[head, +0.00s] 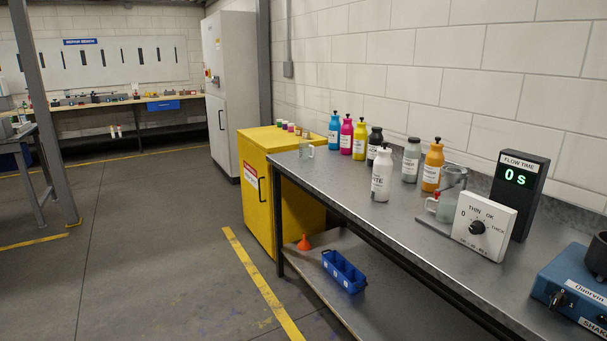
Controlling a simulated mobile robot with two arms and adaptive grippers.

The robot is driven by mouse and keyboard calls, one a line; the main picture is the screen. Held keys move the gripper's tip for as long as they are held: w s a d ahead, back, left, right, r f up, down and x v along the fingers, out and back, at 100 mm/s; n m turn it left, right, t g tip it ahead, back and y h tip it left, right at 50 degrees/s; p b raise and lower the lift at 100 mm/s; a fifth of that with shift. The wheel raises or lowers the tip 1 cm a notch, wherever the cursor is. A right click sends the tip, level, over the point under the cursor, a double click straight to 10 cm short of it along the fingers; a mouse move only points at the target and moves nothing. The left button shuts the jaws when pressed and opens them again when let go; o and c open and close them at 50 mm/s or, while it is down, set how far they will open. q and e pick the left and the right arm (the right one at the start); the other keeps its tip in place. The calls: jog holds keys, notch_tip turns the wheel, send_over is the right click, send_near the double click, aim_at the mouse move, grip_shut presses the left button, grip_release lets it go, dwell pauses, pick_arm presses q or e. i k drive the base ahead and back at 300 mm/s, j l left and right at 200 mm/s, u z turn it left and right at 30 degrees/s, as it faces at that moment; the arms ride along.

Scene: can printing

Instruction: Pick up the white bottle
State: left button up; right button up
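The white bottle (381,175) stands upright on the grey metal bench (325,181), at the front of a group of bottles. Nothing is seen touching the white bottle from the front. Neither of my grippers shows in the head view.
Blue, magenta, yellow and orange bottles (432,166) line the wall side. A clear jug (450,187), a dial box (484,226), a flow-time display (520,190) and a blue shaker (575,287) stand to the right. A yellow cabinet (258,195) adjoins the bench. Floor at left is clear.

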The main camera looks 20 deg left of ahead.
aim_at(383, 164)
jog(key=u, duration=0.25)
jog(key=i+j+u, duration=0.1)
jog(key=i, duration=0.85)
